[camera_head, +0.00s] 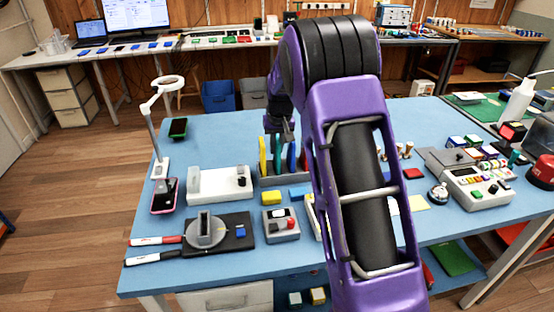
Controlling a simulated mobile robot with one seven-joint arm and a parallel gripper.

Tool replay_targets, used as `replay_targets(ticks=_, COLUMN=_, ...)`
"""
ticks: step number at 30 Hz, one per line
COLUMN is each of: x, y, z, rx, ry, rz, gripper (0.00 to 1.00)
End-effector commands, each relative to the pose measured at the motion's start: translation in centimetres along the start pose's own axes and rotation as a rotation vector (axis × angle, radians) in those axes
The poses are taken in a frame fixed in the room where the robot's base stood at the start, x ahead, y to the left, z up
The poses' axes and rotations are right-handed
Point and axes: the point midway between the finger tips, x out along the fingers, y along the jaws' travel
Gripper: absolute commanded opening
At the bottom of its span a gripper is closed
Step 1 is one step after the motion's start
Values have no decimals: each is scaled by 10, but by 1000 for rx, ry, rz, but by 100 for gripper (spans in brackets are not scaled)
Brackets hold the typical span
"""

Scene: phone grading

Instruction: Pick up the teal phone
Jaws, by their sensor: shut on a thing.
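The teal phone (276,148) stands on edge, upright and seen nearly edge-on, among other phones in a grey slotted rack (285,181) near the middle of the blue table. My gripper (283,133) points down from above and is shut on the top of the teal phone. My purple arm hides part of the gripper and the rack's right end. Whether the phone's lower edge still touches the rack is hard to tell.
A yellow phone (262,156) stands just left of it and a blue phone (291,158) just right, both close. A white box-like device (220,184) lies left of the rack. A magnifier lamp (160,125) rises at the left. Table behind the rack is mostly clear.

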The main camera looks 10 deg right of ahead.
Motion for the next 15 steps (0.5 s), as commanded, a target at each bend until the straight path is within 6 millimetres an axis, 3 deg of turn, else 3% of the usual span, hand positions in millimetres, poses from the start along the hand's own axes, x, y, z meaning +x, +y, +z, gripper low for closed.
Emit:
replay_targets(ticks=6, x=-17, y=0, z=-6, rx=0, ry=2, rz=0, gripper=0)
replay_targets(ticks=15, x=-25, y=0, z=-8, rx=0, ry=2, rz=0, gripper=0)
